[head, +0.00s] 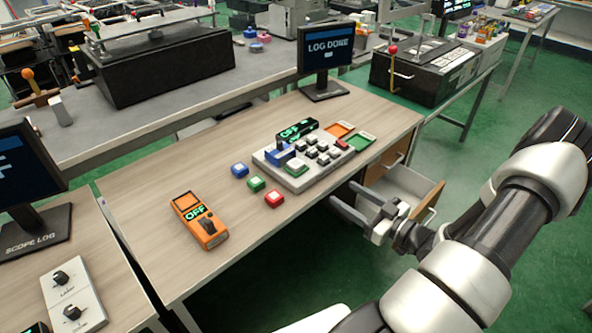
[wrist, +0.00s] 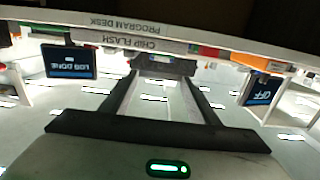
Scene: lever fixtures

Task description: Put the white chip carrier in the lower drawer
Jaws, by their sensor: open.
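The lower drawer (head: 402,184) is pulled out at the right end of the desk, with its pale inside showing and no object I can make out in it. My gripper (head: 343,192) is open and empty, its two fingers apart beside the desk's front edge, left of the drawer. The wrist view shows the open fingers (wrist: 165,65) with nothing held between them. I cannot make out the white chip carrier for certain. Part of the drawer is hidden by my arm.
A wooden upper drawer front (head: 396,151) is shut above the open one. An orange meter (head: 200,220) lies left.

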